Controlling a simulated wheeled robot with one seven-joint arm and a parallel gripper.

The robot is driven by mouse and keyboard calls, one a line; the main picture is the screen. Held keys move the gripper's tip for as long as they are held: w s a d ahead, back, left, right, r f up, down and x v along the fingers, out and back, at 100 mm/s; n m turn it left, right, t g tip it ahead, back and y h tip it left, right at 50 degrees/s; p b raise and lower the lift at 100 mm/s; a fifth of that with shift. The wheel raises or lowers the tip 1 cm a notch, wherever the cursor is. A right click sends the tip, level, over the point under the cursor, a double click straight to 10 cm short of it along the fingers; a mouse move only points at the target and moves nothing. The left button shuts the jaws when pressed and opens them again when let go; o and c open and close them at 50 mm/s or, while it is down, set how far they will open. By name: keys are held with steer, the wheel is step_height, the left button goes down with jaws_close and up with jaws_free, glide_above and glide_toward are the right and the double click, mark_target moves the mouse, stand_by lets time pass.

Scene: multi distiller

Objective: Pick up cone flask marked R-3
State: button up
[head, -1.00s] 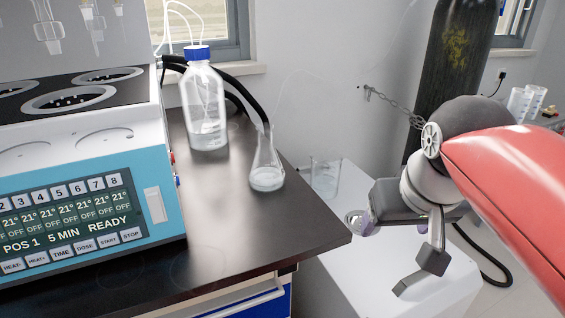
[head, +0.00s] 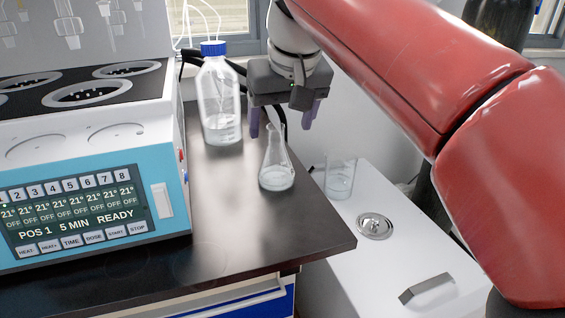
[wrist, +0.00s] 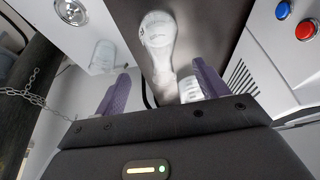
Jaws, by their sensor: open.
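A clear cone flask (head: 277,165) with a little liquid stands upright on the dark bench near its right edge. In the head view no R-3 marking is readable on it. My gripper (head: 283,122) is open, its two purple fingers pointing down above and slightly behind the flask's neck, with nothing between them. In the wrist view the flask (wrist: 158,35) shows ahead of the fingers, near the top middle, and the gripper (wrist: 160,85) has its fingers apart on either side. Whether the flask's neck is between the fingertips I cannot tell.
A blue-capped bottle (head: 221,100) with tubes stands just left of my gripper. The teal distiller (head: 163,215) takes up the left. A beaker (head: 340,178) stands on the lower white cabinet (head: 400,240) at right. The bench front is clear.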

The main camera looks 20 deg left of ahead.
mark_target(274, 146)
steer(key=shift+a+f, duration=0.15)
steer(key=shift+a, duration=0.15)
steer(key=b+x, duration=0.1)
steer(key=x, duration=0.6)
steer(key=shift+w+a+f, duration=0.1)
steer(key=shift+w, duration=0.1)
steer(key=c, duration=1.1)
